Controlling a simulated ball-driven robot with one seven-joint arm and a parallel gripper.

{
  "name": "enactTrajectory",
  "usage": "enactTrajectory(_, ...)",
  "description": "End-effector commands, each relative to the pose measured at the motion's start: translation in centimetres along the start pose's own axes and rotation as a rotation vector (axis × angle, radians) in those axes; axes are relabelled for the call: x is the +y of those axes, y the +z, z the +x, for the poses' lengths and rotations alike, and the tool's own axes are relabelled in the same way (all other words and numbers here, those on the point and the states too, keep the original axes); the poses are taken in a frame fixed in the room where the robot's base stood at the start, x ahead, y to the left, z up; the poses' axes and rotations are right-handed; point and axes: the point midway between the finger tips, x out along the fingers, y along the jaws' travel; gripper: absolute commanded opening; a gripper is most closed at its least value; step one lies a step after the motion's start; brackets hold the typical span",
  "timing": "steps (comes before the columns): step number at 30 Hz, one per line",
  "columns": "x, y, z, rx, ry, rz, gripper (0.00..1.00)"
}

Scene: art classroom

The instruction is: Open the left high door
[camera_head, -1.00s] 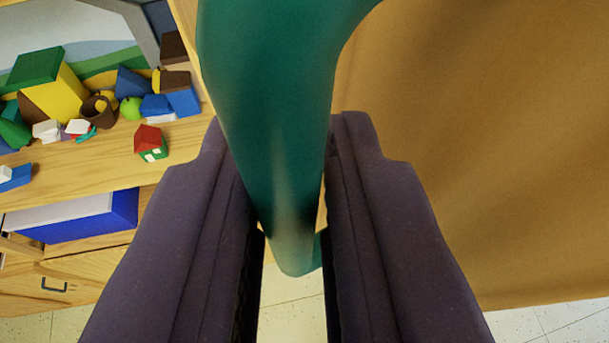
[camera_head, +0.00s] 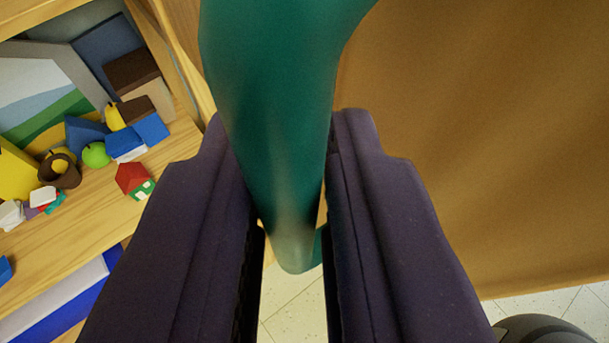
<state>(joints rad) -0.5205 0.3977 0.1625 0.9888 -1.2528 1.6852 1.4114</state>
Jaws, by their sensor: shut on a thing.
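My gripper (camera_head: 294,235) has its two dark purple fingers on either side of a green door handle (camera_head: 268,110) and is shut on it. The handle is a thick, smooth, curved bar that runs down from the top of the picture. The wooden door (camera_head: 470,150) fills the right side as a plain tan panel, with its lower edge above the floor. The door stands open, and the shelf interior shows to the left of the handle. The door's hinge is out of view.
A wooden shelf (camera_head: 100,222) at the left holds a red toy house (camera_head: 135,180), a green apple (camera_head: 96,154), a brown cup (camera_head: 59,171) and several blocks. A blue and white box (camera_head: 62,306) lies below. Pale tiled floor (camera_head: 300,300) shows underneath. A dark rounded shape (camera_head: 545,330) is at the bottom right.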

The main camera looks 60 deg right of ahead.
Motion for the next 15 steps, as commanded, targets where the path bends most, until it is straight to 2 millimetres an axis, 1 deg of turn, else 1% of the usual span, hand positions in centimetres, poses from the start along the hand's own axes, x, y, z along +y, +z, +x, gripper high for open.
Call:
enactTrajectory(1, -0.22, -0.33, -0.30, 0.006, -0.016, 0.004, 0.00)
enactTrajectory(8, -0.22, -0.43, -0.37, 0.008, -0.018, 0.005, 0.00)
enactTrajectory(9, -0.20, -0.45, -0.38, 0.008, -0.018, 0.005, 0.25)
enactTrajectory(15, -0.23, -0.25, -0.31, 0.005, -0.016, 0.002, 0.25)
